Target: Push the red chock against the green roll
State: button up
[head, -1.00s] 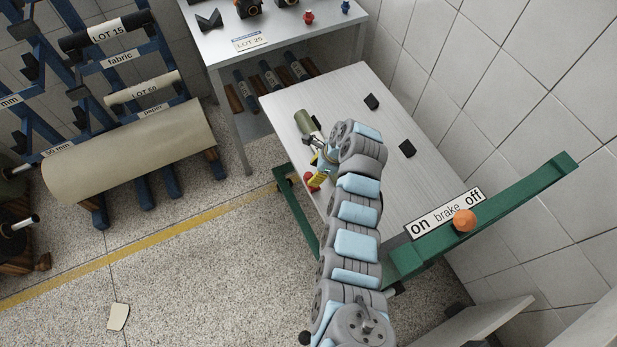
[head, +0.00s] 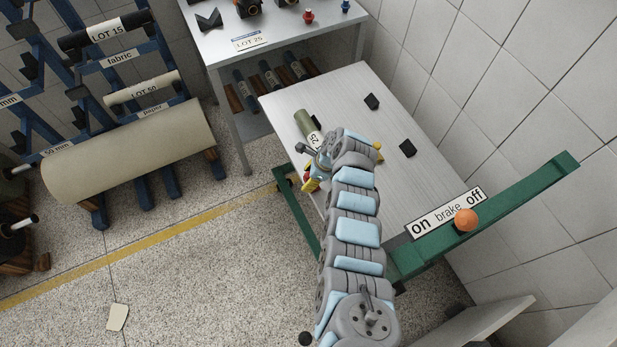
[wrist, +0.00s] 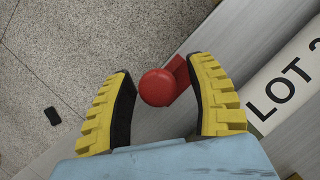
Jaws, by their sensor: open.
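The green roll (head: 303,119) lies on the white cart top near its left edge, with a white lot label around it. My arm covers its near end in the head view. In the wrist view its white LOT label (wrist: 285,88) runs along the right side. The red chock (wrist: 180,72), with a round red knob (wrist: 158,87), lies between my fingers, closer to the right finger. I cannot tell if that finger touches it. My gripper (wrist: 160,68) is open; its yellow fingers stand either side of the chock. In the head view my gripper (head: 311,182) is at the cart's left edge and mostly hides the chock.
Two black blocks (head: 372,101) (head: 407,148) lie on the right part of the cart top (head: 350,85). A green bar with an on/off brake label (head: 446,212) and orange knob (head: 466,220) crosses the near end. A table (head: 290,42) stands behind, a roll rack at left.

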grip_shut()
